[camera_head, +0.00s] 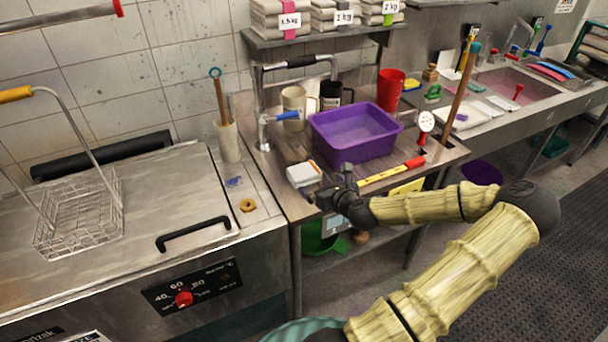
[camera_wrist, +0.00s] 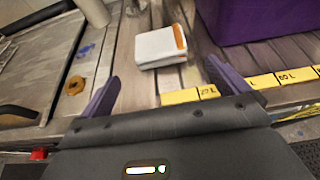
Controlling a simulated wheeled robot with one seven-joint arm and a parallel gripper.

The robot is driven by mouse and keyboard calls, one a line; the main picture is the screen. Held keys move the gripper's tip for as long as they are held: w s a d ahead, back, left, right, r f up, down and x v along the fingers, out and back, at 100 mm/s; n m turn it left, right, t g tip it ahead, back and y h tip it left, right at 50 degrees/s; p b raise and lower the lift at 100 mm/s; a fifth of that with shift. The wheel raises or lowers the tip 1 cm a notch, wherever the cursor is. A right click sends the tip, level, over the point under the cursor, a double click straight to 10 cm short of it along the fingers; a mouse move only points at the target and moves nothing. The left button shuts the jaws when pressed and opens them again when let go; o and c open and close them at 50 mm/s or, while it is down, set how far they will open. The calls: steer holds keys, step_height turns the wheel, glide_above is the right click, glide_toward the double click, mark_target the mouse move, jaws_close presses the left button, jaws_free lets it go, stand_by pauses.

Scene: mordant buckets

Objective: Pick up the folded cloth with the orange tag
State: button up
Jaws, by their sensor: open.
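The folded cloth (camera_head: 303,174) is a small white block with an orange tag. It lies on the counter, left of the purple basin, near the front edge. In the wrist view the cloth (camera_wrist: 158,48) lies beyond the fingertips, roughly between their lines, with its orange tag (camera_wrist: 180,37) on the right side. My gripper (camera_head: 332,190) is close to the cloth on its near right side in the head view. In the wrist view my gripper (camera_wrist: 165,80) has its two purple fingers spread wide with nothing between them. The cloth appears apart from both fingers.
The purple basin (camera_head: 354,133) stands just right of the cloth. A yellow marked strip (camera_head: 385,175) runs along the counter's front. A fryer-like unit (camera_head: 150,220) with a wire basket (camera_head: 80,212) is left. An orange-brown ring (camera_head: 247,205) lies left of the cloth. Mugs stand behind.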

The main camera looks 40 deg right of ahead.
mark_target(308, 175)
steer(key=x, duration=0.6)
steer(key=shift+w+p, duration=0.1)
steer(key=shift+p, duration=0.25)
steer(key=p+x, duration=0.1)
steer(key=x, duration=0.4)
steer(key=shift+p, duration=0.3)
steer(key=c, duration=0.7)
